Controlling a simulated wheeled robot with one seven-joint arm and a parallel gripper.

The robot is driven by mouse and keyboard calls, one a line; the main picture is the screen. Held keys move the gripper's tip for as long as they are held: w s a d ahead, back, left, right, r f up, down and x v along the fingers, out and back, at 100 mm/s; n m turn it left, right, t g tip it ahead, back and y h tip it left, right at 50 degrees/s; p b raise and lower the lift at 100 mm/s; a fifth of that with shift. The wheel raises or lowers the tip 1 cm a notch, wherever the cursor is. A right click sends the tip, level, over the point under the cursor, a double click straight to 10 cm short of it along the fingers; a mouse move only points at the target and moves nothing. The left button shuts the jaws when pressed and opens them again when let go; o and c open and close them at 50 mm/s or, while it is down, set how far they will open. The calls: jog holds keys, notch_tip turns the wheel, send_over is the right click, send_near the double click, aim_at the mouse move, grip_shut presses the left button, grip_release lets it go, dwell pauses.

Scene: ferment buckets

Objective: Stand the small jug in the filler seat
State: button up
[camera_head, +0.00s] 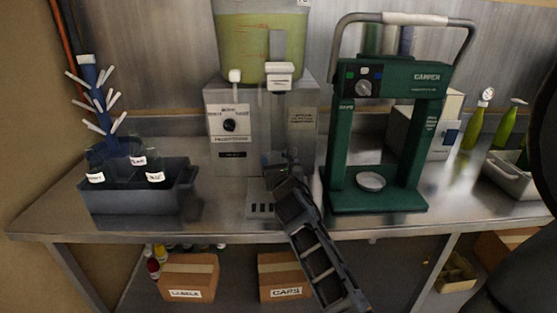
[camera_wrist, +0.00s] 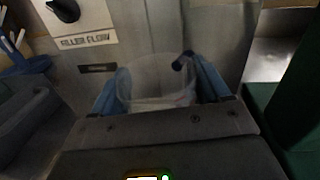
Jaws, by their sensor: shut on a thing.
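My gripper (camera_head: 281,168) is in front of the filler (camera_head: 226,140), under its spout (camera_head: 280,75). In the wrist view its two blue fingers are shut on a clear, see-through vessel (camera_wrist: 155,75), which looks like the small jug. The jug looks about upright, with the filler's front panel behind it. In the head view my gripper and arm mostly hide it. The filler seat, with a slotted plate (camera_head: 261,210), is at the filler's foot, partly hidden by my arm. I cannot tell whether the jug touches the seat.
A green capper (camera_head: 375,203) stands close to the right of my arm. A grey crate (camera_head: 140,207) with labelled dark vessels is at the left, beside a blue drying rack (camera_head: 92,75). Green bottles (camera_head: 474,128) stand far right. Boxes are under the bench.

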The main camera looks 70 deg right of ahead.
jog(key=shift+f, duration=1.15)
dwell(1.7)
jog(key=o, duration=1)
jog(key=shift+r, duration=0.1)
jog(key=b+v, duration=0.1)
jog(key=v, duration=0.6)
jog(key=shift+s+a, duration=0.1)
jog(key=shift+a, duration=0.05)
jog(key=shift+s+a, duration=0.1)
jog(key=shift+a, duration=0.05)
jog(key=shift+w+a+r+b+v, duration=0.15)
jog(key=shift+w+b+v, duration=0.15)
jog(key=shift+v, duration=1.85)
jog(key=shift+w+a+r+b+v, duration=0.2)
jog(key=shift+b+v, duration=0.15)
jog(key=shift+v, duration=1.85)
jog(key=shift+w+a+r+b+v, duration=0.15)
jog(key=shift+w+b+v, duration=0.15)
jog(key=shift+v, duration=1.85)
